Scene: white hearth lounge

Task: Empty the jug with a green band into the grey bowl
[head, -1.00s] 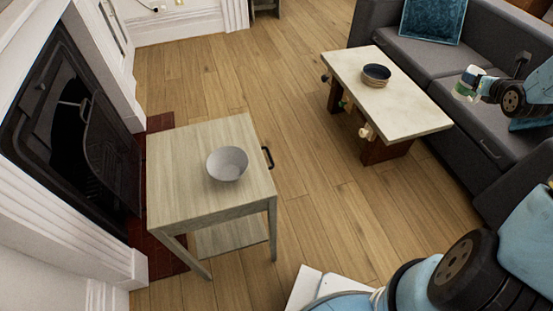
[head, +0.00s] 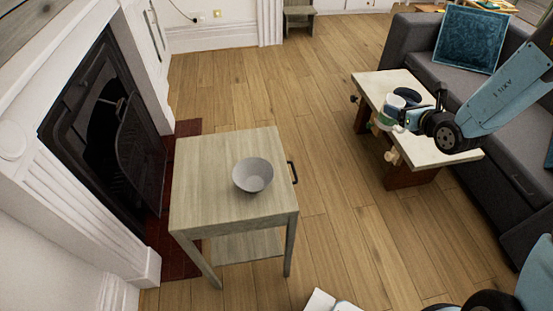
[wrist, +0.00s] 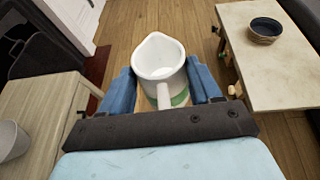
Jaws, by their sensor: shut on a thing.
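The white jug with a green band (head: 388,112) is in my gripper (head: 408,119), in front of the coffee table in the head view. In the wrist view the jug (wrist: 159,58) sits between the two blue fingers (wrist: 160,92), its handle toward my wrist. Its pale inside shows; I cannot tell what it contains. The grey bowl (head: 253,175) stands upright on the small wooden side table (head: 212,160), well to the left of the jug. Part of the bowl (wrist: 10,140) shows at the wrist view's left edge. My gripper is shut on the jug.
A pale-topped coffee table (head: 445,150) bears a dark bowl (wrist: 266,30). A grey sofa (head: 520,135) stands behind it. The fireplace (head: 105,130) is left of the side table. Open wooden floor (head: 330,190) lies between the tables.

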